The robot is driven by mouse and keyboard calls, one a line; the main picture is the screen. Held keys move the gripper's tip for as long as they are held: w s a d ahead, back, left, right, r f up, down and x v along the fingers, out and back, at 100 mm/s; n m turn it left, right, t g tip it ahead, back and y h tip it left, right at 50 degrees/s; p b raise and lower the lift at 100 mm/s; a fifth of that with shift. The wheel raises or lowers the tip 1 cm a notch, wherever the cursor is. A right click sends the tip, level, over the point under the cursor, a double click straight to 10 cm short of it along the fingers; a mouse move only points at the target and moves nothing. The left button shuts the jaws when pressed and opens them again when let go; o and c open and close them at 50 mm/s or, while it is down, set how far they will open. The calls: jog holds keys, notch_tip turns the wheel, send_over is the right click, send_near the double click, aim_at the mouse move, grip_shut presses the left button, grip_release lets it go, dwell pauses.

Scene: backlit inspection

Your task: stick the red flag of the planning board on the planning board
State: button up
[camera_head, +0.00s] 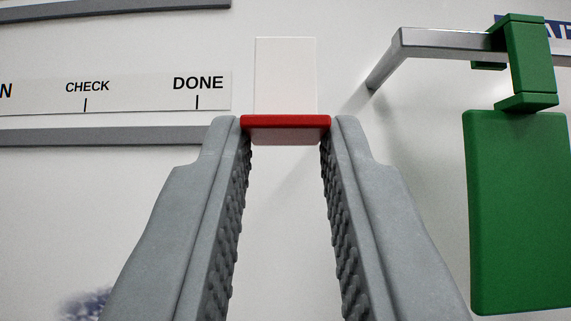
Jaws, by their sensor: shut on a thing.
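My gripper (285,127) is shut on the red flag (286,121), which shows as a thin red bar seen edge-on between the two fingertips. A pale block face shows just under the red edge. A plain white rectangle (286,75) stands right above the red bar; I cannot tell whether it is part of the flag or lies on the wall behind. The planning board (140,95) is at the left, a white strip reading CHECK and DONE between grey rails. The flag is to the right of the DONE mark and of the strip's right end.
A grey metal bracket (445,42) juts from the white wall at the upper right. A green clip (530,60) on it carries a hanging green plate (518,210), close to the right of my gripper. A dark blue blurred patch is at lower left.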

jog(key=shift+f, duration=0.1)
jog(key=shift+w, duration=2.85)
jog(key=shift+w, duration=1.2)
jog(key=o, duration=0.9)
jog(key=shift+c, duration=0.2)
jog(key=shift+s, duration=0.1)
jog(key=v, duration=1.7)
jog(key=shift+s+f, duration=0.1)
jog(key=shift+f, duration=0.05)
